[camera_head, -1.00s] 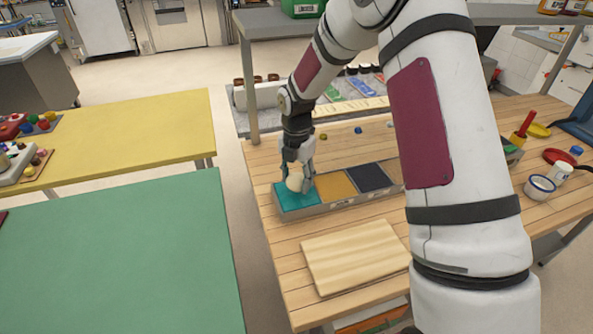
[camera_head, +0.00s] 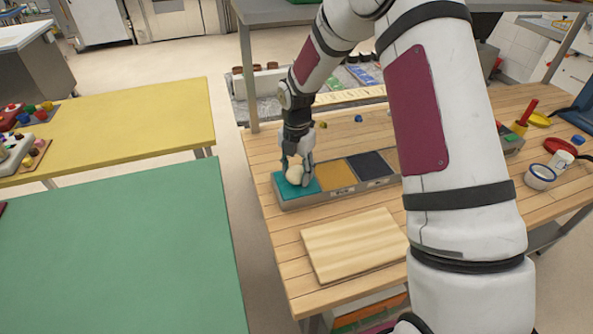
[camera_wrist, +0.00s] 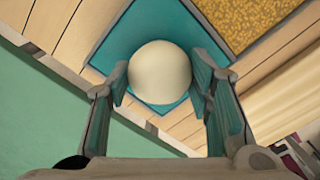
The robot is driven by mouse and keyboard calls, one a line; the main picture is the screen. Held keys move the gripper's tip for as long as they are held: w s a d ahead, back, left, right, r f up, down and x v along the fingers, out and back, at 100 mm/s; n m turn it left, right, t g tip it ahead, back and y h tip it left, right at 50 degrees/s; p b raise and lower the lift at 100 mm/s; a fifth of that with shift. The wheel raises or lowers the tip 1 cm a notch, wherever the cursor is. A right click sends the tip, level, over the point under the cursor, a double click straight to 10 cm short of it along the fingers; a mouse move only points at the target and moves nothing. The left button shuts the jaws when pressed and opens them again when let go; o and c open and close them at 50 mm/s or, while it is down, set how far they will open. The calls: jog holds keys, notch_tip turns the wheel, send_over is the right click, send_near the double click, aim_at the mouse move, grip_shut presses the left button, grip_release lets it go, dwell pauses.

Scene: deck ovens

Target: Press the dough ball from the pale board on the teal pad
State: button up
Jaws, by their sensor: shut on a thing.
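The cream dough ball (camera_head: 295,174) is between the fingers of my gripper (camera_head: 298,168), which is shut on it. In the wrist view the dough ball (camera_wrist: 160,73) fills the space between the two fingertips, over the teal pad (camera_wrist: 125,35). In the head view the teal pad (camera_head: 293,190) is the left one of a row of pads in a grey tray. The ball is at or just above the pad; I cannot tell whether it touches. The pale board (camera_head: 352,246) lies bare on the wooden table in front of the tray.
An ochre pad (camera_head: 338,177) and a dark pad (camera_head: 371,165) sit right of the teal one. Small coloured pieces lie behind the tray. A shelf post (camera_head: 247,80) rises behind left.

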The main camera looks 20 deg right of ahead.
jog(key=shift+f, duration=0.6)
dwell(1.4)
jog(key=shift+r, duration=0.1)
jog(key=shift+r+p, duration=0.7)
jog(key=shift+r, duration=3.3)
